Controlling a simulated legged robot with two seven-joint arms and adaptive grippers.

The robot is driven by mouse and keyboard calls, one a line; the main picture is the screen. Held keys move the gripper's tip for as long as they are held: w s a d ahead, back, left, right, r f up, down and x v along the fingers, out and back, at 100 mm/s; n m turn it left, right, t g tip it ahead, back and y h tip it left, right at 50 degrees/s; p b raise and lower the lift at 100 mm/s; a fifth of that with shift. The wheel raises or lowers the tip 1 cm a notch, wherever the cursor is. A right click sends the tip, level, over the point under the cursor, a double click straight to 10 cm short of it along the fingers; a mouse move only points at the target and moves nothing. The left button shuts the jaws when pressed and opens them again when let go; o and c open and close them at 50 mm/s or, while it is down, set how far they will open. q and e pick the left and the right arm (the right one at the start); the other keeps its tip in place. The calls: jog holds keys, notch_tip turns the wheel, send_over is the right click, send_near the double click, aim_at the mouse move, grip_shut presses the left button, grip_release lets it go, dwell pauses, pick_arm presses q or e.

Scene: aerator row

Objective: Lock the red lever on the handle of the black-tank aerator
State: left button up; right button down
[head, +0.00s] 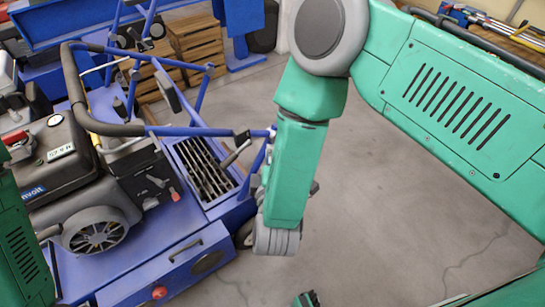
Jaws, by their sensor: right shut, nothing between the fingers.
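The black-tank aerator (60,165) stands at the left, with a dark tank over an engine and a blue frame. Its handle (105,125) is a blue tube loop with black grip sleeves, and one blue bar runs right to behind my right arm. I cannot make out the red lever on the handle; it may be behind that arm. My right arm hangs down in the middle of the view. My left gripper is out of view.
Another blue machine (75,25) and wooden crates (195,42) stand behind the aerator. A red knob (159,292) is low on the aerator's blue deck. The concrete floor (390,220) is clear to the right. Tools lie on a surface (500,30) at the upper right.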

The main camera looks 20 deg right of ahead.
jog(key=w+d+f+b, duration=0.1)
jog(key=w+d+b, duration=0.2)
jog(key=w, duration=0.5)
jog(key=shift+d+f, duration=0.15)
jog(key=shift+d, duration=0.7)
jog(key=w+d+f+m+g+y+p, duration=0.2)
jog(key=d+f+m+g+y+p, duration=0.3)
jog(key=d+m+y+p, duration=0.2)
jog(key=shift+w+d+m+g+p, duration=0.35)
jog(key=shift+d+m+p, duration=0.25)
jog(key=shift+m, duration=0.5)
